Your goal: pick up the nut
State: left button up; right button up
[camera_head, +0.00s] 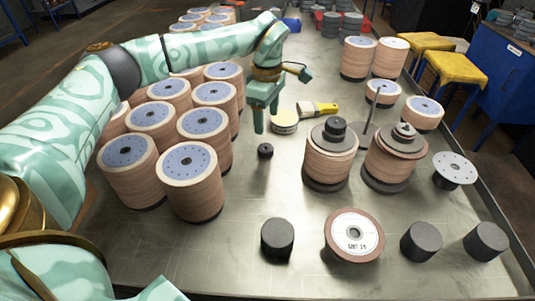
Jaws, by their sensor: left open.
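A small black piece that looks like the nut (265,150) stands alone on the metal table (250,190), near the middle of the view. My left gripper (267,121) is above and slightly behind it, fingers pointing down. It is open, and nothing shows between the fingers. The gripper and the nut appear apart. A larger black knob (335,127) sits on top of a disc stack to the right. My right gripper is out of view.
Tall stacks of flap discs (203,165) crowd the left, close to my left arm. Two spindle stacks (331,160) stand to the right. A yellow brush (318,108) lies behind. Black cylinders (277,238) and a loose disc (354,236) are at the front. Table around the nut is clear.

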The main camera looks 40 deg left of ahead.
pick_arm(q)
jog(key=b, duration=0.1)
send_over(266, 144)
jog(key=f, duration=0.4)
jog(key=shift+s+d+f, duration=0.2)
jog(key=shift+s+d, duration=0.1)
jog(key=shift+d, duration=0.1)
jog(key=f, duration=0.1)
jog(key=f+b, duration=0.1)
jog(key=f, duration=0.1)
jog(key=f+b, duration=0.1)
jog(key=f, duration=0.1)
jog(key=shift+s+f, duration=0.25)
jog(key=shift+s, duration=0.05)
jog(key=shift+r, duration=0.15)
jog(key=c, duration=1.1)
